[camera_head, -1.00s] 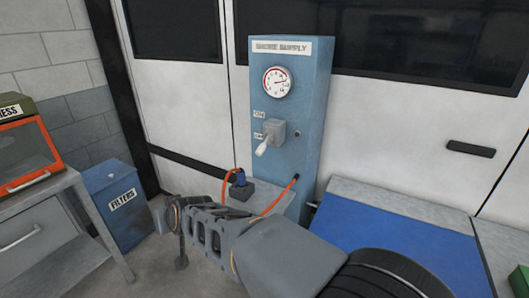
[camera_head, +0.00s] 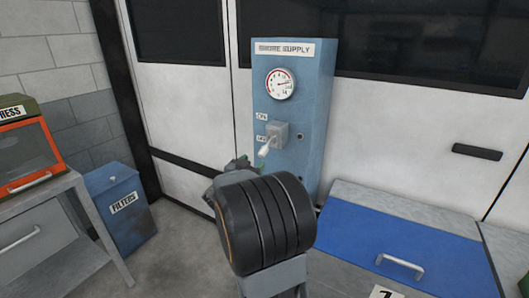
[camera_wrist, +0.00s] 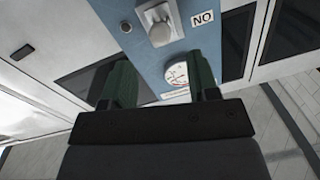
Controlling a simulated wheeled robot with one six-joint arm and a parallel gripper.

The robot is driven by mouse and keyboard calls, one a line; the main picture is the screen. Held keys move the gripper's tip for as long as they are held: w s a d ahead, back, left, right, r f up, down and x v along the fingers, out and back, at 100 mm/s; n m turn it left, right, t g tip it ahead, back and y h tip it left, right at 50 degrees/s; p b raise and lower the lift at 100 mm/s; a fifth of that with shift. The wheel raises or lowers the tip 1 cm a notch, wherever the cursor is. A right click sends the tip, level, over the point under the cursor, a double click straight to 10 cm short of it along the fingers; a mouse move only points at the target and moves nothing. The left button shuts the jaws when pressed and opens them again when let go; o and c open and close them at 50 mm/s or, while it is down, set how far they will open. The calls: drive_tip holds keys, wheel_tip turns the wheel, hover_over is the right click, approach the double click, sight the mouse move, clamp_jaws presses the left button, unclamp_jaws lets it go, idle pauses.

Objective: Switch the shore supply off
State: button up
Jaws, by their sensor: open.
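The blue shore supply cabinet (camera_head: 318,130) stands against the white wall, with a round gauge (camera_head: 280,84) above a grey switch box. Its pale switch lever (camera_head: 266,148) sticks outward and slopes down to the left, beside the lower of two labels. My gripper (camera_head: 240,164) is just below and left of the lever in the head view, mostly hidden by my wrist. In the wrist view, which shows the cabinet upside down, the dark green fingers of my gripper (camera_wrist: 163,84) are spread and empty. The lever's rounded end (camera_wrist: 160,35) lies beyond them, apart from both fingers.
A blue FILTERS bin (camera_head: 120,208) and a grey bench (camera_head: 62,215) with an orange-fronted press (camera_head: 28,160) stand at left. A blue-lidded chest (camera_head: 390,240) is at right. Some floor is clear between the bin and my arm.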

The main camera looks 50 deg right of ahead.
sight(264, 151)
drive_tip(key=p+x, duration=0.1)
drive_tip(key=x, duration=0.8)
drive_tip(key=shift+w+d, duration=0.15)
drive_tip(key=shift+d, duration=0.15)
drive_tip(key=shift+c, duration=0.5)
clamp_jaws()
